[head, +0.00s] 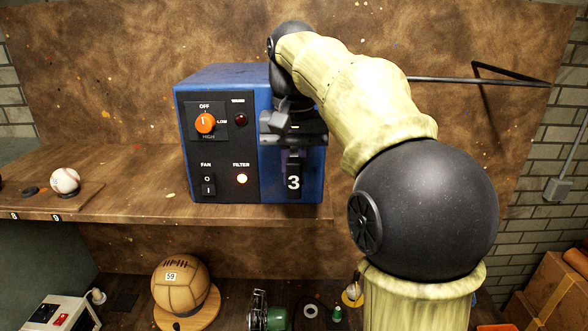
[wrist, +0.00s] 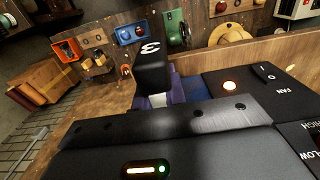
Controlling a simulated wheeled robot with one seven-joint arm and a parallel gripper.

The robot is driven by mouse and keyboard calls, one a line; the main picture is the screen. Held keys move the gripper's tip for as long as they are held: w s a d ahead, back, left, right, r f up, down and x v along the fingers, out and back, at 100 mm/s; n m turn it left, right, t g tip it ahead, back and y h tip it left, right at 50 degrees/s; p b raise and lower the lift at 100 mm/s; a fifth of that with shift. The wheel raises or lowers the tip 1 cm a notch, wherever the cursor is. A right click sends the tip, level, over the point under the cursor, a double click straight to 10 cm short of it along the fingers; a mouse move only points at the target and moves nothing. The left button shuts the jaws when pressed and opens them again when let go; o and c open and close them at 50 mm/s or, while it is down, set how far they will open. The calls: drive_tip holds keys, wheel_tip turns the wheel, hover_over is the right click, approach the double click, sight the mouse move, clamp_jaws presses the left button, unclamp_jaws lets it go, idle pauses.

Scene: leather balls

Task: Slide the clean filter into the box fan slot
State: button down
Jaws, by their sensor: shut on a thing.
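The box fan (head: 222,85) is a blue case with a dark front panel, standing on the wooden shelf. A black handle marked 3 (head: 293,183) is at the right part of its front; I take it as the filter's handle. It also shows in the wrist view (wrist: 152,68), with a purple and whitish part beside it. My gripper (head: 293,158) reaches down in front of the box and is shut on the handle. The slot is hidden behind my gripper, and I cannot tell how deep the filter sits.
The panel has an orange knob (head: 205,123), a fan switch (head: 208,187) and a lit filter lamp (head: 242,179). A baseball (head: 65,181) lies on the shelf at left. A brown leather ball (head: 180,285) sits below. The shelf between baseball and box is mostly clear.

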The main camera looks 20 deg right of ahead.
drive_tip(key=shift+w+d, duration=0.2)
drive_tip(key=shift+w, duration=0.4)
drive_tip(key=shift+w+d, duration=0.15)
drive_tip(key=shift+w, duration=0.4)
idle(0.6)
drive_tip(key=c, duration=1.4)
unclamp_jaws()
drive_tip(key=shift+w, duration=0.1)
drive_tip(key=shift+o, duration=0.2)
